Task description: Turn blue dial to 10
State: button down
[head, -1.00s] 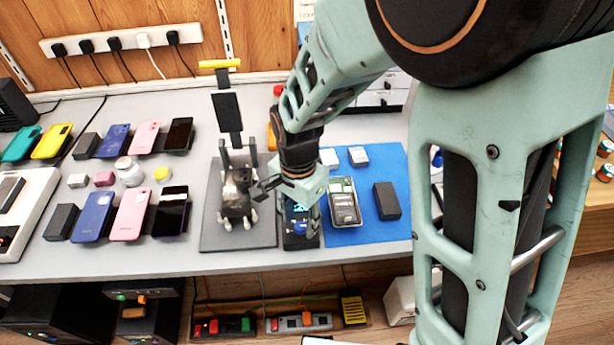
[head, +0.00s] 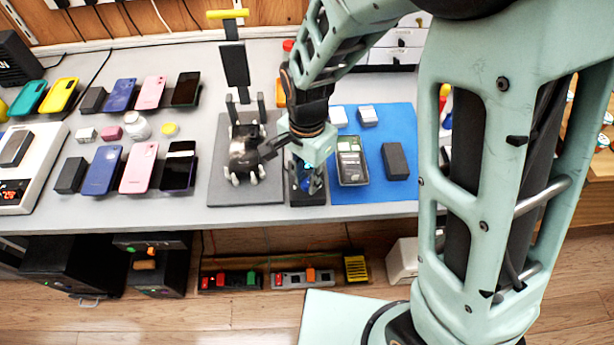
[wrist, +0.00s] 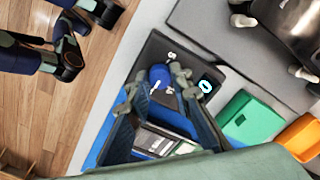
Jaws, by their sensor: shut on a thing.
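The blue dial (wrist: 158,76) sits on a dark control box (wrist: 150,50) at the front of the bench, left of the blue mat. In the wrist view the dial has a white pointer mark, and a small display (wrist: 206,86) beside it shows a glowing character that looks like 0. My gripper (wrist: 165,88) points down at the box with its fingers around the dial, shut on it. In the head view my gripper (head: 308,178) hides much of the box (head: 308,198) and dial.
A black fixture on a grey mat (head: 270,190) stands close left of the box. A phone in a tray (head: 351,160) and a dark block (head: 396,161) lie on the blue mat (head: 375,195) to the right. Several phones lie further left. The bench's front edge is close.

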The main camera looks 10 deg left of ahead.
jog(key=shift+n, duration=0.3)
jog(key=n, duration=0.5)
jog(key=shift+n, duration=0.3)
jog(key=n, duration=0.5)
jog(key=n+p, duration=0.2)
jog(key=n, duration=0.4)
jog(key=shift+r+n, duration=0.1)
jog(key=shift+n, duration=0.3)
jog(key=n+p, duration=0.2)
jog(key=n, duration=0.3)
jog(key=shift+n, duration=0.3)
jog(key=c, duration=1.7)
grip_release()
